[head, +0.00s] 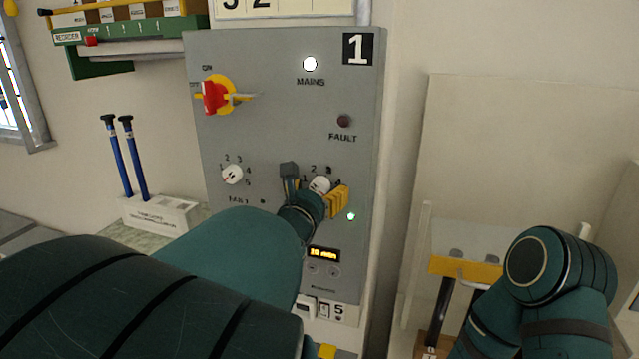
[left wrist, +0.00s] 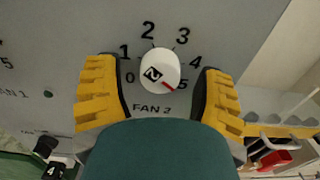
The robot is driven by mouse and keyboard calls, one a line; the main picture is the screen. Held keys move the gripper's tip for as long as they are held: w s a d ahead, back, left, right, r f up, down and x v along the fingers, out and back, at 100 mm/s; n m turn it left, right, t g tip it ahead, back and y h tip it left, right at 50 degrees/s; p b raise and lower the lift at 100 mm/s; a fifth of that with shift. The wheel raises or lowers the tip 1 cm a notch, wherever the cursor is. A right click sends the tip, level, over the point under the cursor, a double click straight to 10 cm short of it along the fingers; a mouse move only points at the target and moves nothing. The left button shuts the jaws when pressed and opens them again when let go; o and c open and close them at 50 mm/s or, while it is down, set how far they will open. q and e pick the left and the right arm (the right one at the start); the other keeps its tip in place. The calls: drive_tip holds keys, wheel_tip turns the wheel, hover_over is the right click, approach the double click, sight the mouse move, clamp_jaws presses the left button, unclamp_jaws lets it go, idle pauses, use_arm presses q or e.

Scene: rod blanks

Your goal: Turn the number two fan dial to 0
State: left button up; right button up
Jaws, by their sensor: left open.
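The number two fan dial (head: 320,184) is a white round knob on the grey control panel (head: 280,60). In the left wrist view the dial (left wrist: 160,70) shows a "2" and a red pointer mark, aimed to the lower right, at about the 5. Its scale runs from 0 at left to 5 at right, with "FAN 2" below. My left gripper (head: 314,187) is open, with its yellow-padded fingers on either side of the dial; in the left wrist view the gripper (left wrist: 157,92) shows gaps between both fingers and the knob. My right gripper is not visible; only arm links show.
The fan 1 dial (head: 232,174) sits to the left on the panel, below a red and yellow mains switch (head: 216,96). A small display (head: 324,254) lies below. Blue-handled rods (head: 128,160) stand in a white holder (head: 160,214) at left.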

use_arm(q)
drive_tip(key=shift+s, duration=0.1)
clamp_jaws()
